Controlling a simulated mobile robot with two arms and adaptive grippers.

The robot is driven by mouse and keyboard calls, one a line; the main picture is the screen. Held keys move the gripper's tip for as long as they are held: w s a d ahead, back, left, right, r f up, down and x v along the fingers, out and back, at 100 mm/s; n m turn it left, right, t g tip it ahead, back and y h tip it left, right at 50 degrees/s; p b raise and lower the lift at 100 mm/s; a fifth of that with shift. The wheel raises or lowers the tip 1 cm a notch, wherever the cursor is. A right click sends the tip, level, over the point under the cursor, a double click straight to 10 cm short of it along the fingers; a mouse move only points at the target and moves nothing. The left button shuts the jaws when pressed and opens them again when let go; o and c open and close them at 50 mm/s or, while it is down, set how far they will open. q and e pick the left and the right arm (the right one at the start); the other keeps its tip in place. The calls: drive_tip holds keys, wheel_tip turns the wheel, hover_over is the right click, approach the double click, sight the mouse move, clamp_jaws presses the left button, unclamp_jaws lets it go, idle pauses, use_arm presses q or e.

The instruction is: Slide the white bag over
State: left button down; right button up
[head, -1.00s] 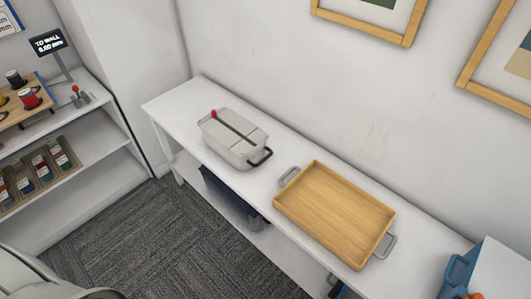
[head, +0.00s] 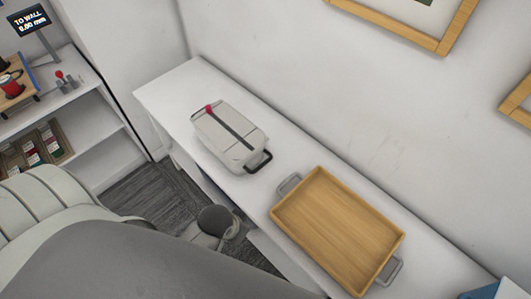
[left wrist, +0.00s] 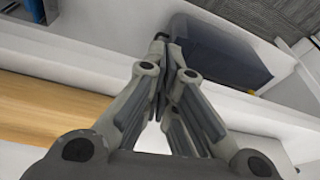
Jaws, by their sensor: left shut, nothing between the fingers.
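The white bag (head: 213,150) sits on the white table (head: 165,88), near its left end. It is boxy, with a dark strip along its top, a small red knob at the far end and a black handle at the near right end. My left arm comes in from the lower left in the head view, below and left of the bag. In the left wrist view my left gripper (left wrist: 172,62) is shut and empty, with its fingers together. I cannot make out the bag there. My right gripper shows in neither view.
A wooden tray (head: 340,225) with grey handles lies right of the bag, with a small gap of bare table between. A dark box (left wrist: 225,55) stands below the tabletop. A wall runs behind the table; shelves (head: 90,105) stand at the left.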

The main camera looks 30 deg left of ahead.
use_arm(q)
wheel_tip(320, 180, up, 9)
drive_tip(key=w+d+n, duration=0.1)
drive_tip(key=w+d, duration=0.1)
drive_tip(key=w+d+r+n+h, duration=0.2)
drive_tip(key=w+d+n, duration=0.15)
drive_tip(key=w, duration=0.25)
drive_tip(key=n+g+y, duration=0.2)
drive_tip(key=n+g, duration=0.1)
drive_tip(key=n, duration=0.9)
approach(267, 161)
drive_tip(key=s+d+r, duration=0.1)
drive_tip(key=d+r, duration=0.2)
drive_tip(key=a+f, duration=0.1)
drive_tip(key=f, duration=0.2)
drive_tip(key=a+f, duration=0.1)
drive_tip(key=f, duration=0.2)
drive_tip(key=w+f, duration=0.1)
drive_tip(key=f, duration=0.3)
drive_tip(key=shift+a+p, duration=0.4)
drive_tip(key=shift+w+a, duration=0.2)
drive_tip(key=shift+a, duration=0.2)
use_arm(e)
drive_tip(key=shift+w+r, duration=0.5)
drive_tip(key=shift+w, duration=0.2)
